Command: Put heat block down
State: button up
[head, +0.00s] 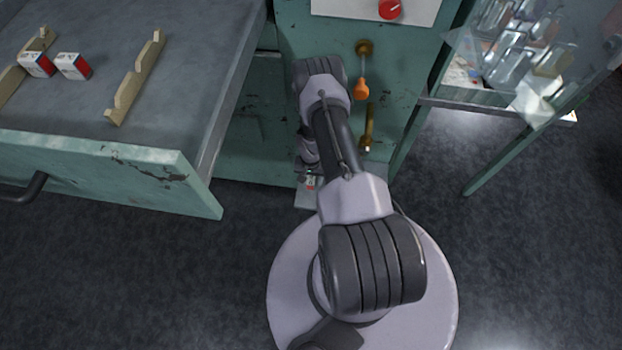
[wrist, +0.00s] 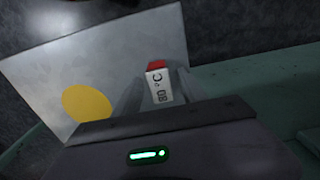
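The heat block (wrist: 158,84) is a small white block with a red end and the marking "80 °C". In the wrist view it sits between the two fingers of my gripper (wrist: 158,92), which appear closed against its sides. Below it is a grey metal plate (wrist: 60,62) with a yellow round spot (wrist: 87,101). I cannot tell whether the block touches the plate. In the head view the plate (head: 304,197) shows low at the cabinet front, with a small red and white patch, likely the block (head: 311,183), beside my arm. My fingers are hidden there.
An open drawer (head: 190,110) at left holds two similar white and red blocks (head: 37,64) (head: 73,66) and notched wooden racks (head: 136,78). The green cabinet has an orange-handled lever (head: 361,88) and a red knob (head: 389,9). Glassware (head: 508,55) stands at right.

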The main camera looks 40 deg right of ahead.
aim_at(311, 179)
notch_tip(311, 179, up, 12)
jog(key=p, duration=0.5)
jog(key=shift+r, duration=0.2)
